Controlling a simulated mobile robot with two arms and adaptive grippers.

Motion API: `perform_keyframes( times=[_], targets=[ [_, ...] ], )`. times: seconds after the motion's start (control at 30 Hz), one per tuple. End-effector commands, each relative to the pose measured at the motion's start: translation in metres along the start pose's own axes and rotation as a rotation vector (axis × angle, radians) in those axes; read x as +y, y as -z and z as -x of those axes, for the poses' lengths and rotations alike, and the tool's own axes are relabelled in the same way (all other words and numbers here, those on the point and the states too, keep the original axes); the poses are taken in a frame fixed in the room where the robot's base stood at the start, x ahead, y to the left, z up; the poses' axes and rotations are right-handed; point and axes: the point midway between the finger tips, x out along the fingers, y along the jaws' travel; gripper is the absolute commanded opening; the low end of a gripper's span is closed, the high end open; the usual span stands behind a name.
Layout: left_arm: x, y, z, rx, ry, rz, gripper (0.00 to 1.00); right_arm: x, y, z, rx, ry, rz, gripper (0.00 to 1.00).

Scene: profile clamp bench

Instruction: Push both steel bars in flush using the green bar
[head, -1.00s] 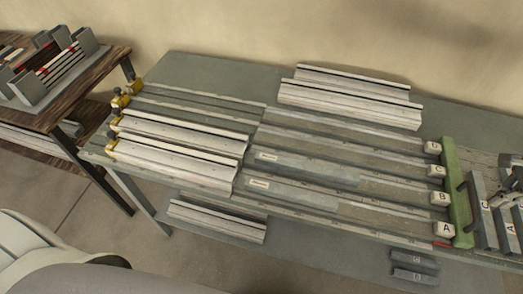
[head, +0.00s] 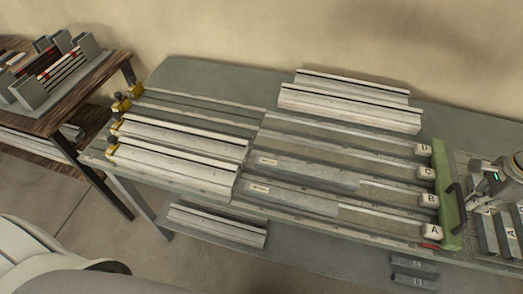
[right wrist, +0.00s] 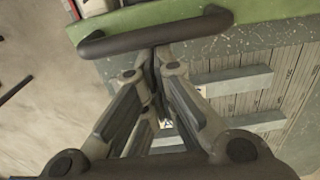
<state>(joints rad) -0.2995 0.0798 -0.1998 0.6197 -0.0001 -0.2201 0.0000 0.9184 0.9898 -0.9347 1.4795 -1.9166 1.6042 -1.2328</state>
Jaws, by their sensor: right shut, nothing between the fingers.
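The green bar (head: 444,190) lies across the right ends of the bench tracks, against white blocks lettered A (head: 433,231), B (head: 430,200), C (head: 427,172) and D (head: 423,149). Its dark handle (right wrist: 155,34) crosses the top of the right wrist view. My right gripper (head: 473,192) is right of the green bar; its fingers (right wrist: 155,72) are shut and empty, tips close to the handle. Whether they touch it is unclear. Two grey steel bars, an upper one (head: 320,173) and a lower one (head: 295,196), lie in the tracks, left of the blocks with gaps between. My left gripper is out of view.
Two pale profiles (head: 185,140) sit at the left, with yellow clamps (head: 122,103) at their far ends. Loose profiles (head: 350,98) lie at the back edge. Grey pieces (head: 485,235) stand on the right. A wooden shelf (head: 60,125) is at far left.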

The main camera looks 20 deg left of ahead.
Motion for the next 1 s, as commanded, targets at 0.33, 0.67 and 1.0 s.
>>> perform_keyframes(
  times=[0.33, 0.67, 1.0],
  targets=[
    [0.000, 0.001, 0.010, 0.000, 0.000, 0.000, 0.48, 0.000, -0.029, 0.001, -0.005, -0.001, 0.004, 0.00],
    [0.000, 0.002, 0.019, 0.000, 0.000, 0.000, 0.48, 0.000, -0.054, 0.001, -0.005, -0.001, 0.004, 0.00],
    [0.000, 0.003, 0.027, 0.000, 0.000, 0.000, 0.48, 0.001, -0.080, 0.001, -0.005, -0.002, 0.004, 0.00]
  ],
)
